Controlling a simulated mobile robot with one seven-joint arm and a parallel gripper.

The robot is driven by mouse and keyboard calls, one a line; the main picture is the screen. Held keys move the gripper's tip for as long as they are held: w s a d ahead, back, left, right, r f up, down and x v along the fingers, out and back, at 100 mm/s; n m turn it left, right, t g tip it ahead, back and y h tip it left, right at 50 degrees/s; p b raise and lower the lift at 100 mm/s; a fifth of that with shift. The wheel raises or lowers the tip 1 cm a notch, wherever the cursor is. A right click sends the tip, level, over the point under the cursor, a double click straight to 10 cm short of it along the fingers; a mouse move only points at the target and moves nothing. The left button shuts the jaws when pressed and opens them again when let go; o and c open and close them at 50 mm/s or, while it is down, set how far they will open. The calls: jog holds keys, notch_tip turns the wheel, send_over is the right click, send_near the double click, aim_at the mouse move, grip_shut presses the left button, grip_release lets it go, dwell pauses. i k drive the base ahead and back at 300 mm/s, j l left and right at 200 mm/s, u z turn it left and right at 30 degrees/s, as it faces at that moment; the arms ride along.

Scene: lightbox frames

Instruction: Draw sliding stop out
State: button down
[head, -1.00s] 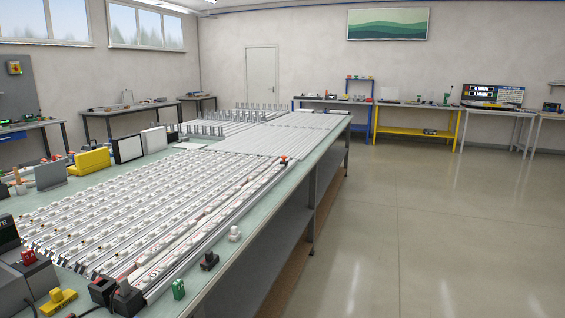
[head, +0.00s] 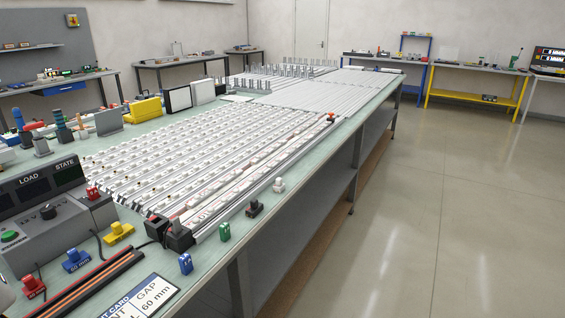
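No part that I can surely name the sliding stop stands out at this size. A black block with a red part (head: 179,238) sits at the near end of the long rails (head: 262,192). A small dark part with an orange-red top (head: 331,117) sits at their far right end. A black piece (head: 254,208) stands apart on the table's right margin, beside a white knob-like piece (head: 279,185). I cannot tell whether any of these is the stop. My gripper is not in view.
The long bench (head: 220,238) carries the rails. At its near left stand a grey control box (head: 50,215) marked LOAD and STATE, coloured tagged pieces, and a printed card (head: 140,298) reading 60 mm. The floor (head: 460,220) to the right is clear.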

aim_at(330, 118)
jog(key=i+l, duration=0.3)
jog(key=i, duration=0.25)
jog(key=i+l+z, duration=0.1)
jog(key=i+l, duration=0.15)
jog(key=i, duration=0.25)
jog(key=i+l, duration=0.25)
jog(key=i, duration=0.3)
jog(key=i+l+z, duration=0.1)
jog(key=i+l, duration=0.15)
jog(key=i, duration=0.25)
jog(key=i+l+z, duration=0.1)
jog(key=i, duration=0.45)
jog(key=i+l, duration=0.25)
jog(key=i, duration=0.3)
